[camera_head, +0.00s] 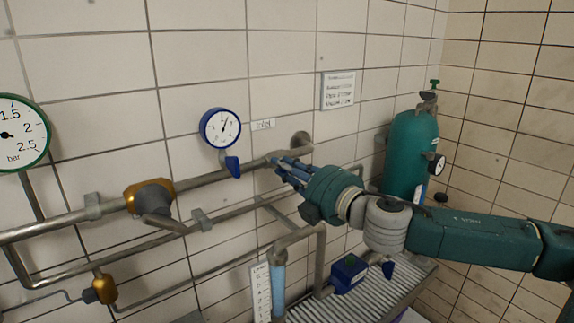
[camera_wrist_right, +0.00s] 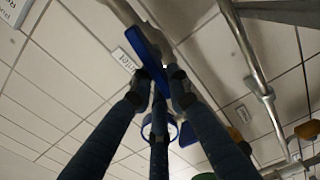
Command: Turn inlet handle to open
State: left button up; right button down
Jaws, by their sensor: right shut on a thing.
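The inlet handle (camera_wrist_right: 147,48) is a flat blue lever on the pipe, beside the "Inlet" label, in the right wrist view. My right gripper (camera_wrist_right: 160,88) is shut on the lever's free end, with its dark fingers around it. In the head view my right gripper (camera_head: 285,168) reaches in from the right to the pipe below the label (camera_head: 263,124). There the fingers mostly hide the handle, so its exact angle is hard to tell. My left gripper is not in view.
A blue-rimmed gauge (camera_head: 220,128) with a small blue valve lever (camera_head: 232,166) is left of the gripper. A brass valve (camera_head: 150,196) sits farther left on the pipe. A green tank (camera_head: 411,155) stands behind my right arm. A slatted metal surface (camera_head: 345,300) lies below.

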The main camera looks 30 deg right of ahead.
jog(key=shift+a+f+n, duration=0.1)
jog(key=shift+f+n, duration=0.15)
jog(key=shift+n, duration=0.85)
jog(key=shift+f, duration=0.1)
jog(key=c, duration=1.7)
grip_release()
jog(key=shift+o, duration=0.2)
jog(key=s, duration=0.7)
jog(key=shift+s+d, duration=0.2)
jog(key=shift+d, duration=0.1)
